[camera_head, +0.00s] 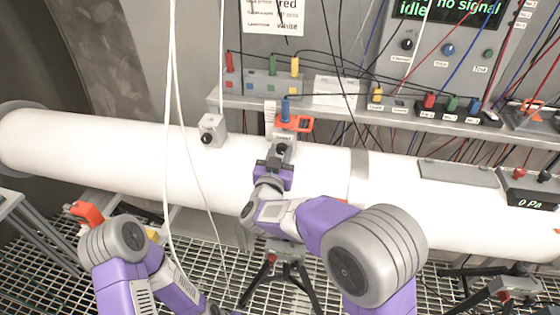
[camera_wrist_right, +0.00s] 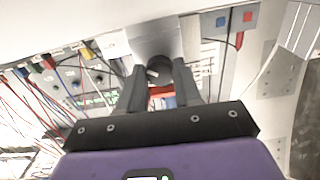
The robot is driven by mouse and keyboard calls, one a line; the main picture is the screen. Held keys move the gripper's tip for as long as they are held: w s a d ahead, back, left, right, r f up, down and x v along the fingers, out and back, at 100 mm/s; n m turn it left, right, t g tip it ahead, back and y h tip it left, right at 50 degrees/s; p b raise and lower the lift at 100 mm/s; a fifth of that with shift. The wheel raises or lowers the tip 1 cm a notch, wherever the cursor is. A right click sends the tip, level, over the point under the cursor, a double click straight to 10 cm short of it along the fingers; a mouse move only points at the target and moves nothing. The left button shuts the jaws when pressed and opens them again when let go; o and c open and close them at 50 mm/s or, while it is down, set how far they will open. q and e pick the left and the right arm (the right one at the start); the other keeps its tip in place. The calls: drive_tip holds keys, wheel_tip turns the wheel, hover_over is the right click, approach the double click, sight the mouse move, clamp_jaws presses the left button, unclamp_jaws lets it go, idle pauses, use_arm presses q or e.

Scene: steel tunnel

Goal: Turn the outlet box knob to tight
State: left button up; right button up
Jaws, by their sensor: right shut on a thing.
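A grey box with a dark round knob (camera_wrist_right: 153,73) sits on the white pipe (camera_head: 110,150), partly hidden by my right gripper (camera_head: 278,158) in the head view. In the right wrist view the fingers of my right gripper (camera_wrist_right: 160,78) are on either side of the knob, shut on it. The grey box body (camera_wrist_right: 155,40) shows beyond the fingertips. A second grey box with a black knob (camera_head: 211,130) sits on the pipe to the left. I cannot read either knob's marking. My left arm is at lower left; its gripper does not show.
A shelf (camera_head: 350,104) behind the pipe carries coloured plugs and cables. A red-orange piece and a blue plug (camera_head: 286,108) stand just behind the gripped knob. White cables (camera_head: 172,100) hang in front of the pipe. A pressure display (camera_head: 535,198) sits at right. Tripods stand on the grating.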

drive_tip(key=m+b, duration=0.5)
drive_tip(key=m, duration=0.1)
drive_tip(key=shift+f+m+b, duration=0.15)
drive_tip(key=shift+m+b, duration=0.15)
drive_tip(key=shift+b, duration=0.05)
drive_tip(key=shift+m+b, duration=1.75)
drive_tip(key=shift+m, duration=0.35)
drive_tip(key=shift+r, duration=0.2)
drive_tip(key=o, duration=1)
drive_tip(key=shift+o, duration=0.2)
drive_tip(key=shift+s, duration=0.1)
drive_tip(key=v, duration=0.7)
drive_tip(key=shift+s, duration=0.25)
